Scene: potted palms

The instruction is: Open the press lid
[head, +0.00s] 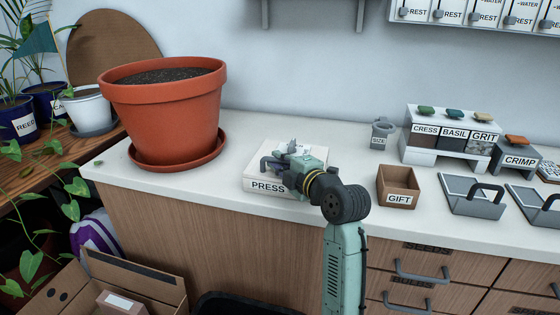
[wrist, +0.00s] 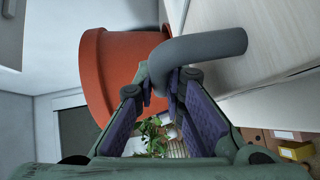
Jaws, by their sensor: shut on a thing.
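The press (head: 268,186) is a low white box labelled PRESS on the worktop, right of the big terracotta pot. Its lid (head: 310,152) looks flat and level in the head view, partly covered by my gripper. A grey curved handle (wrist: 205,50) stands out from the white lid surface in the wrist view. My gripper (wrist: 165,88) is shut on this handle, with the bar between its purple-padded fingers. In the head view my gripper (head: 283,160) is low over the press. Whether the lid is slightly raised cannot be told.
The terracotta pot (head: 165,115) stands close on the left. Bare worktop (head: 350,165) lies between press and GIFT box.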

